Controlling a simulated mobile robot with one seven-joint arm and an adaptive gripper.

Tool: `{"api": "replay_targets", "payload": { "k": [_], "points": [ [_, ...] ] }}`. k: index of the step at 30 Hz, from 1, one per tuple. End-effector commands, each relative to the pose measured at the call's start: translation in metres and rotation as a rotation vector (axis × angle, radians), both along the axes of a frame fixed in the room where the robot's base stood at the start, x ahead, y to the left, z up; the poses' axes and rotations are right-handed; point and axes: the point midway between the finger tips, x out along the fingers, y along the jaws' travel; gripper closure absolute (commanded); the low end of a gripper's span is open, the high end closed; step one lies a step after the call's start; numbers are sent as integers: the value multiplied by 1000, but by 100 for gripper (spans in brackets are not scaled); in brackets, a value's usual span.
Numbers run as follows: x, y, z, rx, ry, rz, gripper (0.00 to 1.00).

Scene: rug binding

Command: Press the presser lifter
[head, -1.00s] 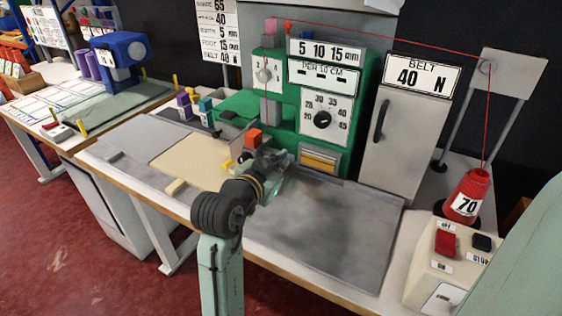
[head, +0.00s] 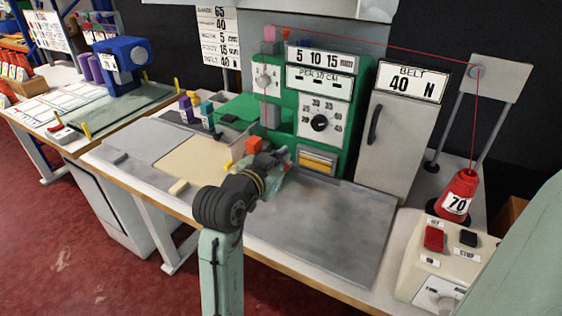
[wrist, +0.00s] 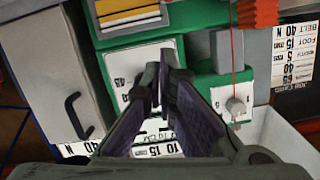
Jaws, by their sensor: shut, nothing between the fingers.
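The green sewing machine (head: 305,131) stands at the back of the table, with dials and number plates. An orange-red block (head: 253,146) sits low at its left front. It may be the presser lifter, but I cannot tell for sure. A ribbed orange-red part (wrist: 258,12) shows at the top right of the wrist view. My gripper (head: 284,156) is just right of the block in the head view, in front of the machine, apart from the block in the wrist view. Its fingers (wrist: 153,78) are shut and empty. The arm hides part of the machine's base.
A grey cabinet marked BELT 40 N (head: 399,130) stands right of the machine. A red thread cone (head: 459,190) and a switch box (head: 440,262) are farther right. Red thread runs overhead. The grey plate (head: 320,225) in front is clear. A blue machine (head: 123,62) stands far left.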

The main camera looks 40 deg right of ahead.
Motion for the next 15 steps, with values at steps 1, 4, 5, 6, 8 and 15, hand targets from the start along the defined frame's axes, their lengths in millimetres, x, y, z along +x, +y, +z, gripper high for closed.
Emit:
{"api": "replay_targets", "payload": {
  "k": [1,4,5,6,8,15],
  "points": [
    [-4,16,-4,-4,-7,9,100],
    [-14,37,2,-4,-7,9,100],
    [-17,42,4,-4,-6,8,100],
    [-20,49,7,-3,-7,8,100],
    [-25,58,9,-2,-7,8,100],
    [-35,78,16,-2,-3,5,100]
  ]
}}
